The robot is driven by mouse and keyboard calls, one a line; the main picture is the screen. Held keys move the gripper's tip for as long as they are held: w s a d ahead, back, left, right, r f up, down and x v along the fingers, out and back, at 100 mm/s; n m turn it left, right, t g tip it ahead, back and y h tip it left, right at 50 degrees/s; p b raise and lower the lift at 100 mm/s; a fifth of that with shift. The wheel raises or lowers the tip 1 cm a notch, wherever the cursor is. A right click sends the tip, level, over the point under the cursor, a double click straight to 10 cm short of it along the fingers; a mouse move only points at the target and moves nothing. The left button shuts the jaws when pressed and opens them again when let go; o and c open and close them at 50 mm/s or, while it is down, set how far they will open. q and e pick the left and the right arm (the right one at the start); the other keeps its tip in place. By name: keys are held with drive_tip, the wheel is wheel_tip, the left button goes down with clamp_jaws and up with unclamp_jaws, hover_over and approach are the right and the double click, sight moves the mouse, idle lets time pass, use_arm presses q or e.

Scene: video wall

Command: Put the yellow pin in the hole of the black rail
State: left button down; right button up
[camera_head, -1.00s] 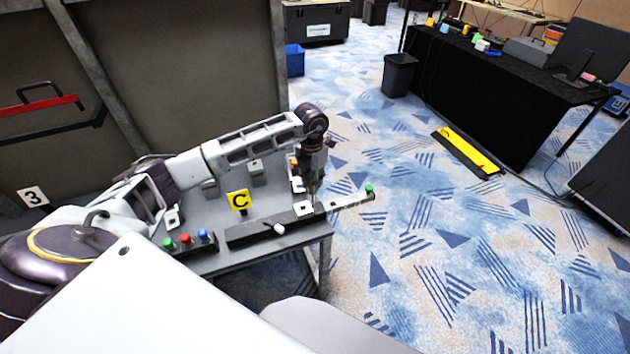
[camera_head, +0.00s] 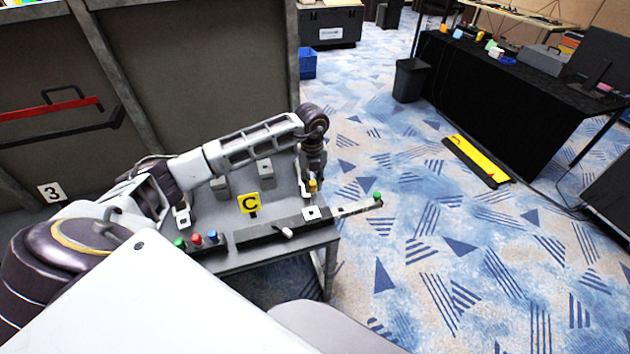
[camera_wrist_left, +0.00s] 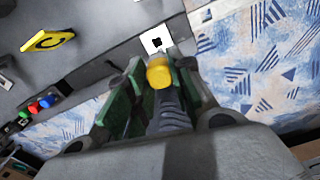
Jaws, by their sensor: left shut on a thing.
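The yellow pin (camera_head: 312,186) is in my left gripper (camera_head: 311,184), which is shut on it. The pin's round yellow end also shows between the fingers in the left wrist view (camera_wrist_left: 159,72). The black rail (camera_head: 262,232) lies along the front edge of the grey bench. A white square plate with a dark hole (camera_head: 312,212) sits at its right end. The plate and hole also show just beyond the pin in the left wrist view (camera_wrist_left: 157,40). The pin appears apart from the hole; its exact height is unclear. My right gripper is not in view.
A yellow C sign (camera_head: 249,204) stands behind the rail. Green, red and blue buttons (camera_head: 197,238) are left of it. A white handle (camera_head: 286,232) sticks out from the rail. A pale bar with a green knob (camera_head: 377,196) extends right over the open floor.

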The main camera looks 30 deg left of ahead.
sight(311, 189)
use_arm(q)
drive_tip(key=shift+s+a+r+n, duration=0.1)
drive_tip(key=shift+a+r+n, duration=0.15)
drive_tip(key=shift+n, duration=0.55)
drive_tip(key=shift+f, duration=0.15)
drive_tip(key=shift+f+b, duration=1.3)
drive_tip(key=shift+f, duration=1)
drive_tip(key=shift+f+b, duration=2.15)
drive_tip(key=shift+f, duration=1.05)
idle(1.5)
